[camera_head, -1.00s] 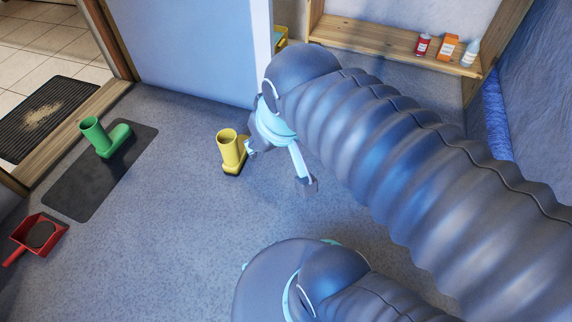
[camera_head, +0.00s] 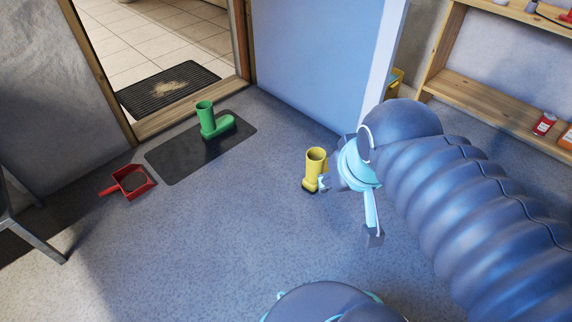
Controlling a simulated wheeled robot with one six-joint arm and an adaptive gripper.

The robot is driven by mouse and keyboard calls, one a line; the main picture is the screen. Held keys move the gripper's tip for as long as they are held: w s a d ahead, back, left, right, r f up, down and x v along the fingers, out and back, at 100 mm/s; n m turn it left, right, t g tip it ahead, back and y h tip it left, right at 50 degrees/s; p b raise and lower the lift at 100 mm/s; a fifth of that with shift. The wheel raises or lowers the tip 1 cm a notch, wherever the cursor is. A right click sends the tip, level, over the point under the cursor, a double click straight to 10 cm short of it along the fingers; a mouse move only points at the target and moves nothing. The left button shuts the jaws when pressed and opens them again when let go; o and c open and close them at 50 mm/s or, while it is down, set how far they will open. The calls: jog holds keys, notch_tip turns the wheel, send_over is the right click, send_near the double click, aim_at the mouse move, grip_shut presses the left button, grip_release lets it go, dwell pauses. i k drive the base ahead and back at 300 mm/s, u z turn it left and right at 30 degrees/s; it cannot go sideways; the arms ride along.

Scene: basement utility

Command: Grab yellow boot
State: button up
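The yellow boot (camera_head: 314,168) stands upright on the grey floor near the middle of the picture, its open top facing up. My gripper (camera_head: 349,209) is just to its right. Its fingers are spread wide: one finger is beside the boot's right side, the other points down and to the right, away from it. No object shows between the fingers. I cannot tell whether the near finger touches the boot. Part of the gripper is hidden by my arm.
A green boot (camera_head: 213,122) stands on a dark mat (camera_head: 176,165) by the doorway. A red dustpan (camera_head: 130,183) lies on the left. A blue door (camera_head: 318,58) is behind the yellow boot. A wooden shelf (camera_head: 490,100) stands at the right. Floor in front is clear.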

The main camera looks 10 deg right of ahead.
aim_at(316, 163)
jog(key=u, duration=0.1)
jog(key=i, duration=1.5)
jog(key=z, duration=0.9)
jog(key=k, duration=1)
jog(key=u, duration=1.75)
jog(key=i, duration=1.2)
jog(key=z, duration=1.75)
